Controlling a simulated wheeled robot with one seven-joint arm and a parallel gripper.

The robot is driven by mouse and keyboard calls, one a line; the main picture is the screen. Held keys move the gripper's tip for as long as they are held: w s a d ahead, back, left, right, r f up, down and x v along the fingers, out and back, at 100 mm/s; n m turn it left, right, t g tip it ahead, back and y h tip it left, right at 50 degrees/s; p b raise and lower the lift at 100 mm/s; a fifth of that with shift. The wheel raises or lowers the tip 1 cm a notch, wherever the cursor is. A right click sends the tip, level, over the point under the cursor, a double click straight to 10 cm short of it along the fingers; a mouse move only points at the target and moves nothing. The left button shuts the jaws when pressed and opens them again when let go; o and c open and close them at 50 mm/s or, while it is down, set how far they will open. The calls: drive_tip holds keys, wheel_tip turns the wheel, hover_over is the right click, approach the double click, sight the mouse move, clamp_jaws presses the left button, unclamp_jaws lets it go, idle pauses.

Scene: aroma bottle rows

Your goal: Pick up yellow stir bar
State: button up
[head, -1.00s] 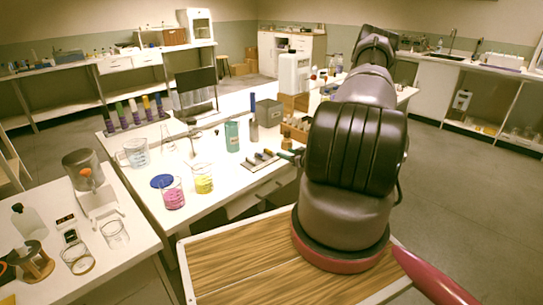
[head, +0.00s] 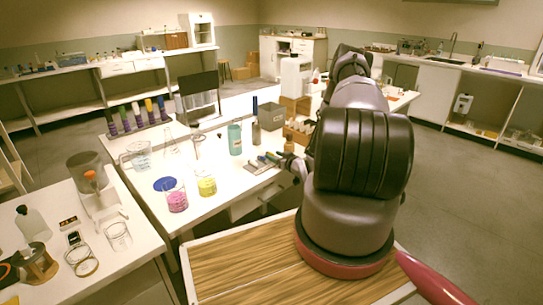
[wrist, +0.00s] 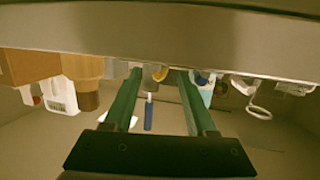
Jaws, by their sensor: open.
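A small yellow piece (wrist: 160,74), which looks like the yellow stir bar, shows in the wrist view between the tips of my two green fingers. My gripper (wrist: 158,78) is open, with a finger on each side and a clear gap around the piece. In the head view, a small grey holder (head: 256,168) with several coloured bars sits near the table's front edge, just left of my gripper. The yellow bar is too small to pick out there.
A wooden rack (head: 298,134) is close to my arm. The blue disc (head: 166,184) lies flat.

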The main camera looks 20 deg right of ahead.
drive_tip(key=shift+w, duration=0.3)
drive_tip(key=shift+a, duration=0.1)
clamp_jaws()
